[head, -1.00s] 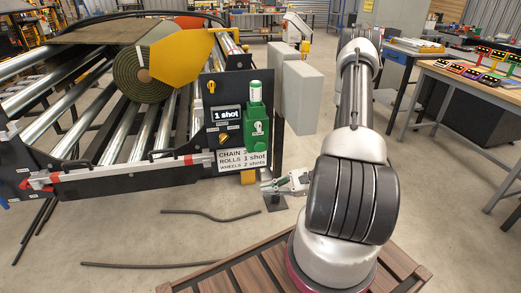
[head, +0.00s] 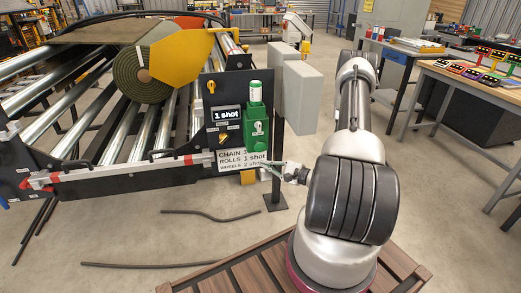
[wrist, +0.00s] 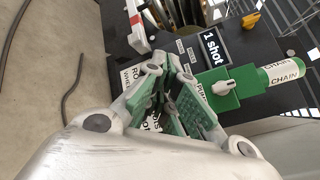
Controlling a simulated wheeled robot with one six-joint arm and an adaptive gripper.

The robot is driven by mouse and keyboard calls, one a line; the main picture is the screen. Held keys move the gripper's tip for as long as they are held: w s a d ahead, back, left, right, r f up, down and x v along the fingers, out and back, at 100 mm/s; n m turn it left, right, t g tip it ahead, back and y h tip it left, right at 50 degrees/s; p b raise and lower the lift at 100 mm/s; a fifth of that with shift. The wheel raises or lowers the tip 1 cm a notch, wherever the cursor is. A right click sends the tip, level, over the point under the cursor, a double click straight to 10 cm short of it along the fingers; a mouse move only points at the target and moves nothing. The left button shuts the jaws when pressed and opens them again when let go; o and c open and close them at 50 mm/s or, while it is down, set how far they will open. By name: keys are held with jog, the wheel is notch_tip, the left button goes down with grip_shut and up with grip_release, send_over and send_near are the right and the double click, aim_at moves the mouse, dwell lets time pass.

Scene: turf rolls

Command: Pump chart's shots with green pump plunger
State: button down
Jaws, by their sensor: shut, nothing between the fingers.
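The green pump (head: 255,128) stands on the black panel. A green cylinder (wrist: 281,73) labelled CHAIN sits on its end, and a pale grip (wrist: 222,87) shows on its face. The display (head: 225,114) reads "1 shot". The white chart (head: 232,160) below lists CHAIN, ROLLS 1 shot and WHEELS 2 shots; the CHAIN number is unreadable. My gripper (head: 266,168) is shut and empty, just below the pump at the chart's lower right. In the wrist view my gripper (wrist: 168,62) covers part of the chart; contact with the panel cannot be told.
A yellow knob (head: 211,87) and another yellow knob (head: 223,139) are on the panel. Grey boxes (head: 303,97) stand right of the panel. The roller frame with a turf roll (head: 150,72) is at left. Dark hoses (head: 210,214) lie on the floor.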

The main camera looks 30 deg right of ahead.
send_near(257, 147)
jog(key=w+a, duration=0.3)
jog(key=a, duration=0.2)
jog(key=shift+w+f, duration=0.35)
jog(key=shift+f, duration=0.05)
dwell(1.0)
jog(key=shift+w+d, duration=0.15)
jog(key=shift+w, duration=0.25)
jog(key=shift+w+d, duration=0.2)
jog(key=shift+w, duration=0.45)
jog(key=shift+w+d, duration=0.2)
jog(key=shift+w, duration=0.4)
dwell(1.3)
jog(key=shift+s, duration=0.1)
jog(key=shift+s+a, duration=0.25)
jog(key=shift+s, duration=0.5)
jog(key=shift+s+a, duration=0.25)
jog(key=shift+s, duration=0.55)
jog(key=shift+s+a, duration=0.25)
jog(key=shift+s, duration=0.55)
jog(key=shift+s+a, duration=0.2)
jog(key=shift+s, duration=0.6)
jog(key=shift+s+a, duration=0.25)
jog(key=shift+s, duration=0.55)
